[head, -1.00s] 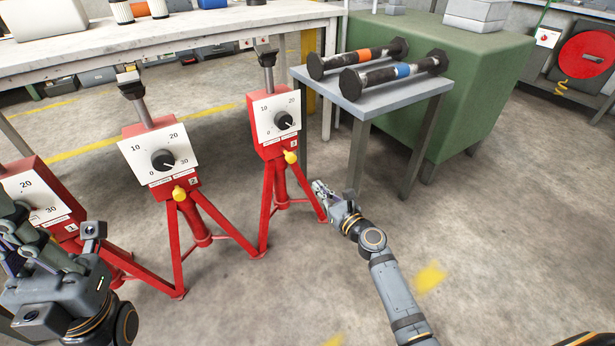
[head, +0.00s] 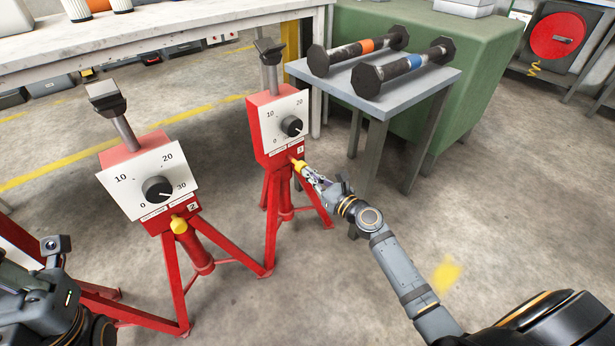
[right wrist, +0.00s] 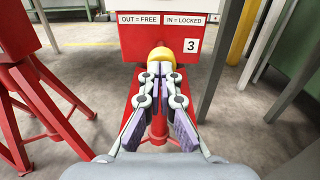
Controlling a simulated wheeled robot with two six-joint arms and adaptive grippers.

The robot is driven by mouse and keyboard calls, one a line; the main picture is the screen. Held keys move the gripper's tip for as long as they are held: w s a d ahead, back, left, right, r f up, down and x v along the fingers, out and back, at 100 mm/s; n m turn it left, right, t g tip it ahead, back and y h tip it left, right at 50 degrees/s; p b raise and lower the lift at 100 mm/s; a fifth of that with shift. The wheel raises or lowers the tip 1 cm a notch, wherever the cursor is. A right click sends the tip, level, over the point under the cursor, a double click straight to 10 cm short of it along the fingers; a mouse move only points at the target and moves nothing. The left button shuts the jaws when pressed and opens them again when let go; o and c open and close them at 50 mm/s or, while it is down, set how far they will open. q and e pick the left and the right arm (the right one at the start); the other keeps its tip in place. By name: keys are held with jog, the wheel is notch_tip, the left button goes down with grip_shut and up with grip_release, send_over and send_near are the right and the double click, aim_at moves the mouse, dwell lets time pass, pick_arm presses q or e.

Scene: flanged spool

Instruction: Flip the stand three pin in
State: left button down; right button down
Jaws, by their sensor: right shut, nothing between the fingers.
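Stand three (head: 277,125) is a red tripod with a white dial plate, a black knob (head: 291,126) and a forked top. Its yellow pin (head: 298,165) sticks out below the plate. My right gripper (head: 310,176) is shut and empty, its tips at the pin's end. In the right wrist view the yellow pin (right wrist: 161,58) is straight ahead of the closed fingertips (right wrist: 160,70), touching or almost touching them. Labels above it (right wrist: 161,19) read "OUT = FREE" and "IN = LOCKED", with a "3" to the right. My left arm shows at the lower left; its fingertips are not visible.
Stand two (head: 148,180), with its own yellow pin (head: 178,225), stands to the left. A small grey table (head: 400,97) with two dumbbell-like spools (head: 405,64) is right of stand three. A green cabinet (head: 470,60) is behind it. The floor in front is clear.

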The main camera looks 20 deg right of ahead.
aim_at(296, 163)
jog(key=x, duration=0.3)
jog(key=shift+w, duration=0.25)
jog(key=shift+r, duration=0.1)
jog(key=shift+s+a+p, duration=0.1)
jog(key=shift+p, duration=0.2)
